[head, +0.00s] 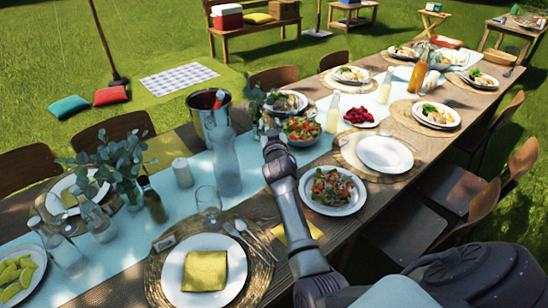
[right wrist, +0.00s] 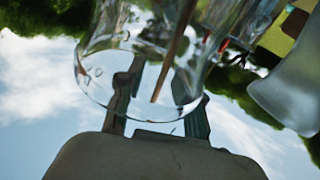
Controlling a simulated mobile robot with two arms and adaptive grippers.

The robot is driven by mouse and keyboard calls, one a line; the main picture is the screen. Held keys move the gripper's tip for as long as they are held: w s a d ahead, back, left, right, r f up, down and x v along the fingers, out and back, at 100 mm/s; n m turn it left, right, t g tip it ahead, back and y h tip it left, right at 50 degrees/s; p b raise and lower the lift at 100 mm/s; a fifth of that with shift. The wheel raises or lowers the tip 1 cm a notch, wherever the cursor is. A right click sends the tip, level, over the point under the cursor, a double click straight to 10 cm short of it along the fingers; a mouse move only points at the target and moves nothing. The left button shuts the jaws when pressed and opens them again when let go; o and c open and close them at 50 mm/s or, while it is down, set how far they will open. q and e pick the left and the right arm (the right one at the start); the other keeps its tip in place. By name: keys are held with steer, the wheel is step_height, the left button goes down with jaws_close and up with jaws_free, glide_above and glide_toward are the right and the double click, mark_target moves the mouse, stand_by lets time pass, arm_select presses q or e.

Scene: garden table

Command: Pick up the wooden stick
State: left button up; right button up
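A thin brown wooden stick (right wrist: 177,48) shows in the right wrist view, slanting down through or behind a clear rounded glass vessel (right wrist: 92,72). I cannot tell whether it stands inside the glass. I cannot make out the stick in the head view. My right gripper (head: 271,134) is over the middle of the table, left of a salad bowl (head: 301,129). In the right wrist view its two fingers (right wrist: 161,78) stand apart, with the stick's lower end seen between them and the glass overlapping them. No grip on the stick shows. My left gripper is out of view.
A salad plate (head: 333,207) lies right of my forearm. A plate with a yellow napkin (head: 232,262) is in front. The table is crowded.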

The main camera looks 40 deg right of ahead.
jaws_close()
steer(key=shift+r, duration=0.1)
step_height(320, 180, up, 28)
steer(key=b, duration=0.2)
stand_by(0.5)
